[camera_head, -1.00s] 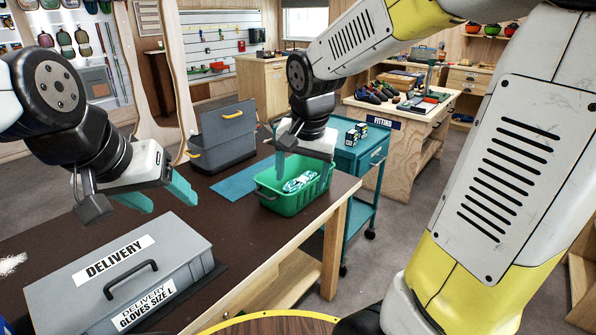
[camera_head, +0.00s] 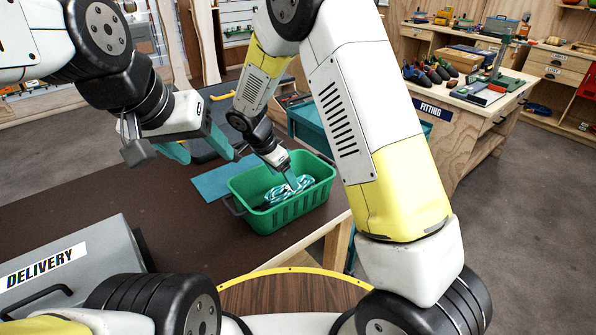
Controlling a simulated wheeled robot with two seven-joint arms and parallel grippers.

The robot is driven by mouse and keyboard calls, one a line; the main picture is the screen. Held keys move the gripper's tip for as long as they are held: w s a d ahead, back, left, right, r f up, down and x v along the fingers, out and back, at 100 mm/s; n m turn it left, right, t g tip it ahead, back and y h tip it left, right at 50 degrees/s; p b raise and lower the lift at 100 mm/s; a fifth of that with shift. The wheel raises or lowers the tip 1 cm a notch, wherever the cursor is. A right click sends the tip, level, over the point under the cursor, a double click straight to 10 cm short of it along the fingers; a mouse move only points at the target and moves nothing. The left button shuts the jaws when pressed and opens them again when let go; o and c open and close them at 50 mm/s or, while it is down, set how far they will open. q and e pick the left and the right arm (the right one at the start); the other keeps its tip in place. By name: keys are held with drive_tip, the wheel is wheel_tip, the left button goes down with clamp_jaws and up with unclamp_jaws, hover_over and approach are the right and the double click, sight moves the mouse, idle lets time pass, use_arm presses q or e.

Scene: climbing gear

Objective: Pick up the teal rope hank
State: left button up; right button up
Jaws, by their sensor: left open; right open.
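The teal rope hank (camera_head: 279,196), teal with white, lies inside the green crate (camera_head: 278,219) on the dark table. My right gripper (camera_head: 291,182) reaches down into the crate, its fingertips at the hank and partly covering it. Its jaws are open, but they are small here, and I cannot tell whether they touch the hank or straddle it. My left gripper (camera_head: 198,147) is open and empty, with teal fingertips, above the table to the left of the crate.
A blue-teal mat (camera_head: 212,182) lies left of the crate. The grey delivery box (camera_head: 75,268) stands at the front left. The bare tabletop (camera_head: 120,190) lies between them. A workbench marked FITTING (camera_head: 432,110) stands at the back right, with open floor before it.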

sight(289, 188)
drive_tip(key=shift+w+d+f, duration=0.15)
drive_tip(key=shift+w+f, duration=0.3)
drive_tip(key=shift+f, duration=0.1)
drive_tip(key=x, duration=0.7)
drive_tip(key=shift+w+f, duration=0.1)
drive_tip(key=shift+f, duration=0.05)
clamp_jaws()
